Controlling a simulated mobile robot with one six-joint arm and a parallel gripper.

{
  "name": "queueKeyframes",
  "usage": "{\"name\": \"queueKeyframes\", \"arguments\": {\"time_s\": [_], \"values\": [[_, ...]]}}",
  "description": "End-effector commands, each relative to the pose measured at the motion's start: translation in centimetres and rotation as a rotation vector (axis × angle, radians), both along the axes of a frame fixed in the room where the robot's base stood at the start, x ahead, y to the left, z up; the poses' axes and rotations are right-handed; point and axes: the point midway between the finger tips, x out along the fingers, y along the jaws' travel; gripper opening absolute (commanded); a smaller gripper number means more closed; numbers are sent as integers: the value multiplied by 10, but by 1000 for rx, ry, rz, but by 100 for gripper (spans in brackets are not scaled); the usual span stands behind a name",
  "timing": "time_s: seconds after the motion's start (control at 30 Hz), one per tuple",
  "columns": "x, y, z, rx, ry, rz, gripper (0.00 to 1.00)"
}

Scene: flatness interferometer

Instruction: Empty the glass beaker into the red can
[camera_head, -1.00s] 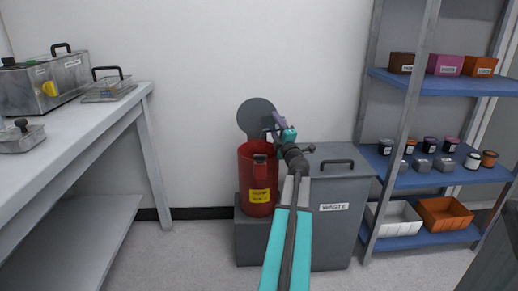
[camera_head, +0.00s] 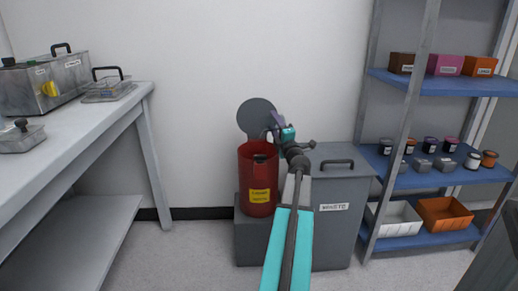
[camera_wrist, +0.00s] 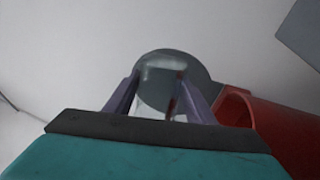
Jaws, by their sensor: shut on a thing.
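The red can (camera_head: 257,190) has a yellow label and stands on a low grey step; its round grey lid (camera_head: 256,113) is raised behind it. Its red wall (camera_wrist: 285,130) shows at the right of the wrist view. My gripper (camera_head: 272,126) is above the can's mouth, near the lid. In the wrist view my gripper (camera_wrist: 162,88) has its purple fingers shut on the clear glass beaker (camera_wrist: 152,104), seen against the grey lid. The beaker's tilt and contents are hard to make out. In the head view the beaker is mostly hidden by my wrist.
A grey waste bin (camera_head: 334,215) with a black handle stands right of the can. A shelf rack (camera_head: 432,178) with jars and boxes is further right. The floor between bench and can is clear.

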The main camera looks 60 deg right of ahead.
Motion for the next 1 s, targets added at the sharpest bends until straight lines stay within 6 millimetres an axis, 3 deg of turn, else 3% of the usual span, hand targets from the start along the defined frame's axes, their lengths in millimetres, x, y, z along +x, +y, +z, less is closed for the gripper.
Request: {"name": "queueKeyframes", "arguments": {"time_s": [0.37,0.67,0.8,1.0], "values": [[1,2,4,-60,48,0,24],[6,7,-7,-192,155,0,24],[9,11,1,-263,213,0,24],[5,7,-5,-173,140,0,24]]}}
